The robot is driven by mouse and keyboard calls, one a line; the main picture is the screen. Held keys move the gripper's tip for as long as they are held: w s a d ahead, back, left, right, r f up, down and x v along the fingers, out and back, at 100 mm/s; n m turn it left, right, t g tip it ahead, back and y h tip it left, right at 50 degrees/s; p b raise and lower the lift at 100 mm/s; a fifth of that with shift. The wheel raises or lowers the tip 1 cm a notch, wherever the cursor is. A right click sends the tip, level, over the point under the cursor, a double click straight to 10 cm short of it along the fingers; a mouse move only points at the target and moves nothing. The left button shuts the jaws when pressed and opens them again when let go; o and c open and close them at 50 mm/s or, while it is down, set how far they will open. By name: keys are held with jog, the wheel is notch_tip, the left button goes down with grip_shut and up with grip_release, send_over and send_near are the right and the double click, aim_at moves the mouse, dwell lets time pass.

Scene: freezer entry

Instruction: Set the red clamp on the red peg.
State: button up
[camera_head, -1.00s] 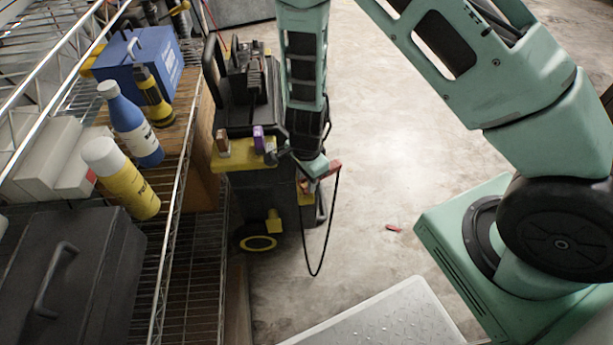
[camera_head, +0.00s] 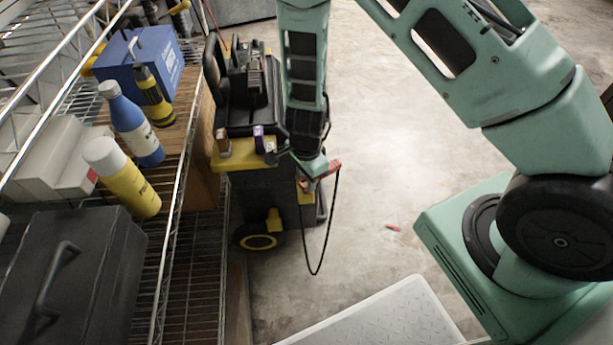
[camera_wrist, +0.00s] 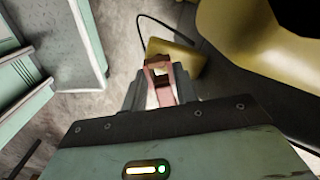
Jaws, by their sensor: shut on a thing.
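My gripper (camera_head: 316,178) is shut on the red clamp (camera_head: 333,167) beside the cart. A dark cable hangs from the clamp in a long loop. In the wrist view my gripper (camera_wrist: 160,84) has the pinkish-red clamp (camera_wrist: 162,92) between its fingers. Just past the clamp's tip is a yellow block (camera_wrist: 184,62), which also shows below my gripper in the head view (camera_head: 305,196). I cannot tell whether the clamp touches that block. I cannot make out the red peg; my gripper and the clamp may hide it.
The black and yellow cart (camera_head: 262,200) carries a black machine (camera_head: 246,85) and small brown and purple pieces. A wire shelf (camera_head: 185,165) with bottles and a black case (camera_head: 70,270) stands left. A small red object (camera_head: 393,227) lies on the open floor.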

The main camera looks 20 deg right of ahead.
jog(key=shift+f, duration=0.3)
jog(key=shift+r, duration=0.25)
jog(key=shift+p, duration=0.8)
dwell(1.3)
jog(key=shift+f, duration=0.3)
jog(key=shift+r, duration=0.3)
dwell(0.3)
jog(key=shift+p, duration=0.7)
dwell(1.3)
jog(key=shift+f, duration=0.3)
dwell(0.3)
jog(key=shift+r, duration=0.3)
dwell(0.3)
